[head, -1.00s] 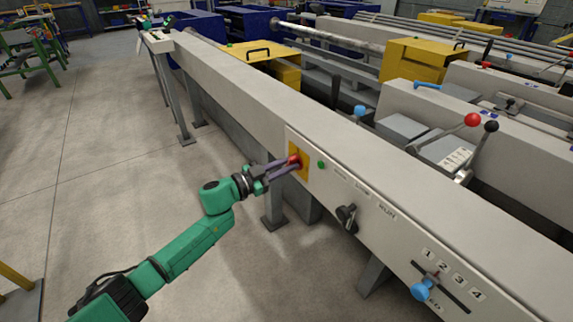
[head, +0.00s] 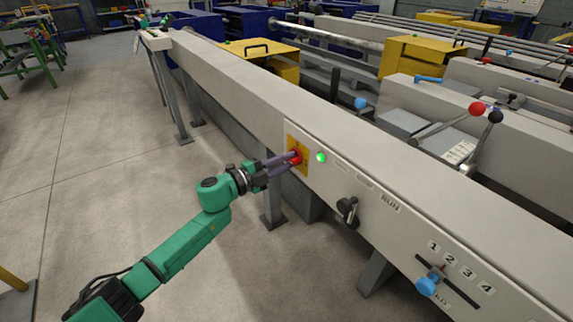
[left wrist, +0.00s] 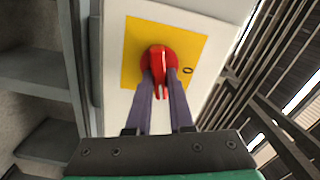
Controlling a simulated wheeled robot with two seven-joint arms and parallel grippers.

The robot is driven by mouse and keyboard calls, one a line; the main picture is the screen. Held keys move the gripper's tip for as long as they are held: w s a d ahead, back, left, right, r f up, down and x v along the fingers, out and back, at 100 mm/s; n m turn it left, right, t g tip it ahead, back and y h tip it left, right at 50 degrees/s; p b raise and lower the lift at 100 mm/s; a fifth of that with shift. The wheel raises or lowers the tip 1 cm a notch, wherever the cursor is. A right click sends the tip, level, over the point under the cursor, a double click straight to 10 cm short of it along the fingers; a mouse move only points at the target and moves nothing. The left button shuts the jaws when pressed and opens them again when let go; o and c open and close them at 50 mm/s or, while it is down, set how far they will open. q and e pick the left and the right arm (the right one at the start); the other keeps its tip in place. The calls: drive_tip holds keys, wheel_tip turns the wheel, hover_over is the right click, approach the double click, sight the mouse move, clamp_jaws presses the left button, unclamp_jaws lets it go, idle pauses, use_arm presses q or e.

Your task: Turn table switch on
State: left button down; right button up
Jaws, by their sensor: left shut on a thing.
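The table switch is a red rotary knob (head: 295,156) on a yellow plate (head: 303,167) on the front panel of the long grey table. It also shows in the left wrist view as a red knob (left wrist: 158,60) on the yellow plate (left wrist: 133,70). My left gripper (head: 291,160) is at the knob, its purple fingers shut on the knob's raised grip. The fingers also show in the left wrist view (left wrist: 161,88) on either side of the grip. A green lamp (head: 321,157) right of the plate is brightly lit. My right gripper is not in view.
A black knob (head: 348,209) and a blue-knobbed slider (head: 427,285) beside the numbers sit further right on the panel. Levers with red and black balls (head: 476,109) stand behind. The floor (head: 110,170) left of the table is clear.

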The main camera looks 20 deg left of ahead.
use_arm(q)
drive_tip(key=shift+f+m+b, duration=0.15)
drive_tip(key=shift+m+b, duration=0.3)
drive_tip(key=shift+m, duration=0.55)
drive_tip(key=shift+f+m+b, duration=0.1)
drive_tip(key=shift+m+b, duration=0.35)
drive_tip(key=shift+m, duration=0.55)
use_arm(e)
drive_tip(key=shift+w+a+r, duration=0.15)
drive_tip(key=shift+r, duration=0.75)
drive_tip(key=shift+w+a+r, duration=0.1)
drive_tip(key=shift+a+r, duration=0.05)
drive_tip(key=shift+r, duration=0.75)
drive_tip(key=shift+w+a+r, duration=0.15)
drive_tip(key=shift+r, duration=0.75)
use_arm(q)
drive_tip(key=c, duration=0.8)
unclamp_jaws()
drive_tip(key=p+v, duration=0.1)
drive_tip(key=v, duration=1.3)
drive_tip(key=shift+s, duration=0.3)
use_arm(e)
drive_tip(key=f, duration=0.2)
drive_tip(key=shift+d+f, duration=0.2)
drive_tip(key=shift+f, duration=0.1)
use_arm(q)
drive_tip(key=shift+a, duration=0.15)
